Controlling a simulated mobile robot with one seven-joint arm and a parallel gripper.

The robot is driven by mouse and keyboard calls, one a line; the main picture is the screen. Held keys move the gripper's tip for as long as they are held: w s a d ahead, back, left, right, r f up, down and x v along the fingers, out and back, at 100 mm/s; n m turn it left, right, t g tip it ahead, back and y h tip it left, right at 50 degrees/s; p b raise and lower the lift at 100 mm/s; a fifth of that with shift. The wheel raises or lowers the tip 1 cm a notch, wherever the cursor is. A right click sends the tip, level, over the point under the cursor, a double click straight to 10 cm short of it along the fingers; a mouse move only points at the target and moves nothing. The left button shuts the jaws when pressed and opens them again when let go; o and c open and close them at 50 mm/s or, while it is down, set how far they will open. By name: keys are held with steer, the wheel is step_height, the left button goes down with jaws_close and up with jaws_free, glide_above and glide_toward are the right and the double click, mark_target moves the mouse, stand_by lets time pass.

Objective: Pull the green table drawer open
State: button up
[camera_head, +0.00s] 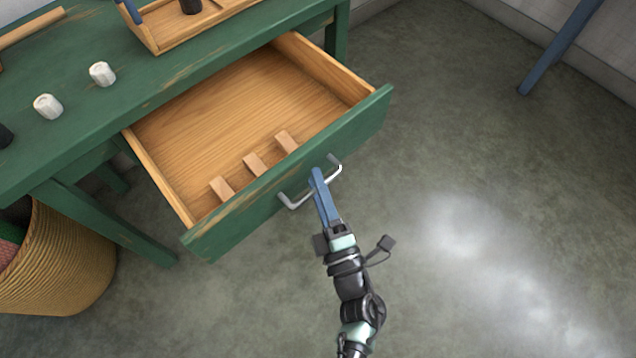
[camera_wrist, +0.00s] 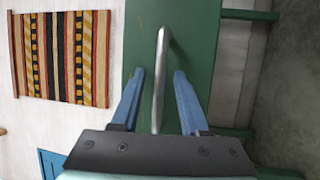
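The green table's drawer (camera_head: 235,120) is pulled well out, its wooden inside showing in the head view. Its green front (camera_head: 300,185) carries a silver bar handle (camera_head: 292,204). My gripper (camera_head: 317,178) is at the middle of this handle, its blue fingers pointing at the drawer front. In the wrist view the handle (camera_wrist: 160,80) runs between the two fingers (camera_wrist: 158,85), with a visible gap on each side. The gripper is open around the handle. The green drawer front shows behind it (camera_wrist: 140,35).
Several small wooden blocks (camera_head: 253,164) lie in the drawer. On the green tabletop (camera_head: 130,100) are two white skeins (camera_head: 102,74) and a wooden tray (camera_head: 185,40). A woven basket (camera_head: 60,260) stands at lower left.

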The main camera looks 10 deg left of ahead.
steer(key=shift+s+d, duration=0.1)
steer(key=p+v, duration=0.1)
steer(key=v, duration=1.1)
steer(key=shift+s+d, duration=0.2)
steer(key=shift+s, duration=0.1)
steer(key=shift+f, duration=0.1)
